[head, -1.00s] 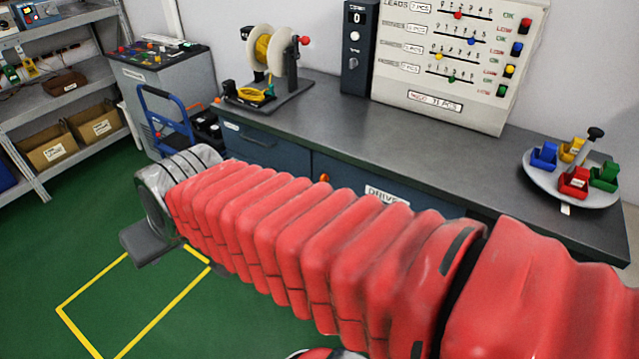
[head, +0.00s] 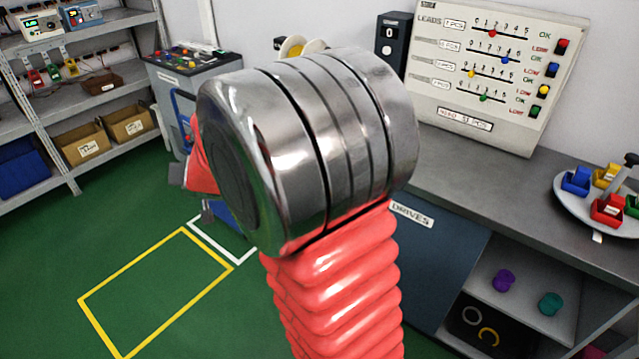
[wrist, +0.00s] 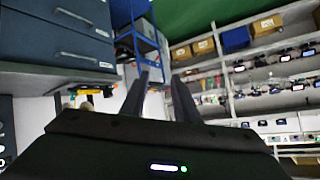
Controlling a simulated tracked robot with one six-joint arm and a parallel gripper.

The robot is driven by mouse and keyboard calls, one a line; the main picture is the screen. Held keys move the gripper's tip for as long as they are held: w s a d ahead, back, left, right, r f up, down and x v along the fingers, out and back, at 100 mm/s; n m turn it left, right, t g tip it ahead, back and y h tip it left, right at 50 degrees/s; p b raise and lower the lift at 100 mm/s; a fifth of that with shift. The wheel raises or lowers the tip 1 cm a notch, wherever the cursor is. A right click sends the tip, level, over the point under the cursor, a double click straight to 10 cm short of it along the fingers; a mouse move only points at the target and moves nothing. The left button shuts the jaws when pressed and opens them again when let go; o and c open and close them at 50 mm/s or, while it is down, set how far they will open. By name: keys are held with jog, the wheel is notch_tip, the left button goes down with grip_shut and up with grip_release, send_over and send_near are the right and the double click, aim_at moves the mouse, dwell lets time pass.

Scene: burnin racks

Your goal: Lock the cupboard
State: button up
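The cupboard front (head: 440,255) is a dark blue-grey panel labelled DRIVES under the grey bench, right of my arm in the head view. An uncovered shelf bay beside it holds a purple piece (head: 503,280) and a teal piece (head: 550,303). No lock or key shows on the visible part; my arm covers the panel's left part. In the wrist view, which looks upside down, my gripper (wrist: 160,78) has its two dark fingers apart with nothing between them. Blue drawer fronts with bar handles (wrist: 60,45) are at upper left there.
The bench top (head: 475,175) carries a counting board (head: 480,75) and a round tray (head: 565,205) of coloured bins. A control cabinet (head: 185,75) and shelving (head: 55,190) stand at left. The green floor inside the yellow outline (head: 155,290) is clear.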

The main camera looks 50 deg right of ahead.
jog(key=w+d+f+m+g+h, duration=0.1)
jog(key=d+f+m+h, duration=0.25)
jog(key=d+f, duration=0.55)
jog(key=d+f+m+g+h, duration=0.15)
jog(key=d+f+h, duration=0.4)
jog(key=d, duration=0.55)
jog(key=s+d+f+m+g+h, duration=0.2)
jog(key=s+d+f+g, duration=0.1)
jog(key=s+d+f, duration=0.2)
jog(key=s+d+f+m+g+h, duration=0.2)
jog(key=s+d+f+g+h, duration=0.1)
jog(key=s+f, duration=0.6)
jog(key=d+g, duration=0.1)
jog(key=d, duration=0.1)
jog(key=shift+s+d+f, duration=0.3)
jog(key=shift+s+f, duration=0.05)
jog(key=shift+s, duration=0.05)
jog(key=shift+d, duration=0.1)
jog(key=w+d, duration=0.1)
jog(key=d, duration=1.2)
jog(key=shift+w+d, duration=0.2)
jog(key=shift+d, duration=0.1)
grip_shut()
